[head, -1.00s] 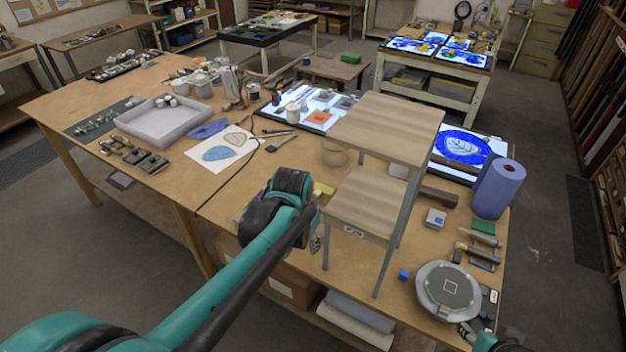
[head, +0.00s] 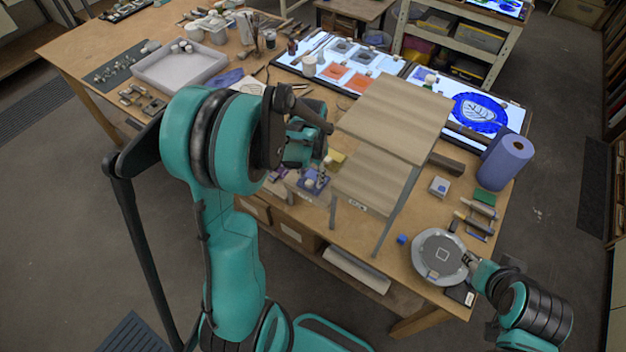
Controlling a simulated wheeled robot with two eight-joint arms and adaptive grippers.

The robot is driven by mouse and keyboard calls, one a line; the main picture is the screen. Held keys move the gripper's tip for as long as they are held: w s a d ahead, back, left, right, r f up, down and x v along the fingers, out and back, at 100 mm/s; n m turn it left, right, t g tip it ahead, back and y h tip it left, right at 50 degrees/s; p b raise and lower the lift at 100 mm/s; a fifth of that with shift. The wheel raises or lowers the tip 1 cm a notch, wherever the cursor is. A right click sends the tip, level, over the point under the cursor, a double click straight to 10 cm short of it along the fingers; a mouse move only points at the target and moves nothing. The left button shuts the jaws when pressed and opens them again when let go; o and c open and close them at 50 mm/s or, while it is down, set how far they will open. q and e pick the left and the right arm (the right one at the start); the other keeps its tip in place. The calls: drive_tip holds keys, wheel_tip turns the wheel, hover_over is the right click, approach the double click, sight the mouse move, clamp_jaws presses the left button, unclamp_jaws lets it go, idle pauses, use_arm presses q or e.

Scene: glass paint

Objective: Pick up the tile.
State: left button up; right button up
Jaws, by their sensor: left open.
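My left gripper (head: 314,178) is open, pointing down over the front edge of the table, left of the wooden stand. A small blue-purple square piece (head: 320,187) shows right under its fingertips; whether this is the tile, and whether the fingers touch it, I cannot tell. Orange square pieces (head: 360,82) and grey square pieces (head: 345,47) lie on the lit panel (head: 309,47) behind. My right gripper (head: 469,262) is at the right rim of the round grey turntable (head: 428,243), low right; its fingers are too small to read.
The two-tier wooden stand (head: 398,105) rises close to the right of my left gripper. A pale tray (head: 180,77) is at the back left.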

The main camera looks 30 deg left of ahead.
sight(311, 181)
use_arm(q)
drive_tip(key=shift+f, duration=0.8)
clamp_jaws()
drive_tip(key=shift+r, duration=0.15)
wheel_tip(311, 181, up, 13)
drive_tip(key=p, duration=0.2)
